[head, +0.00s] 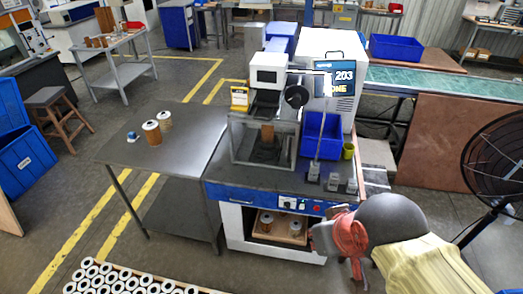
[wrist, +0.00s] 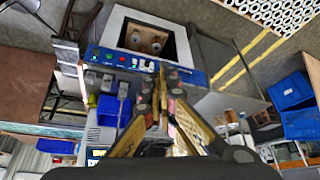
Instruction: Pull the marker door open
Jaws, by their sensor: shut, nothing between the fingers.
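The marker (head: 268,76) stands on the blue-edged bench. It has a white head, a dark round knob and a clear-walled enclosure, with a brown cartridge (head: 267,134) visible inside. The clear front panel (head: 262,164) appears to be the door; it looks closed, but its edges and handle are hard to make out. My gripper (wrist: 160,72) is shut and empty in the wrist view, over the bench's front edge. In the head view my arm's end is at the lower right, apart from the panel. The marker is largely hidden behind my gripper in the wrist view.
The screen (head: 335,80) reads 203 and DONE. A blue bin (head: 320,134), a yellow-green cup (head: 348,150) and small grey fixtures (head: 333,182) stand right of the enclosure. Cartridges sit in an open cabinet (head: 280,226) below. A grey table (head: 170,130) adjoins on the left.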

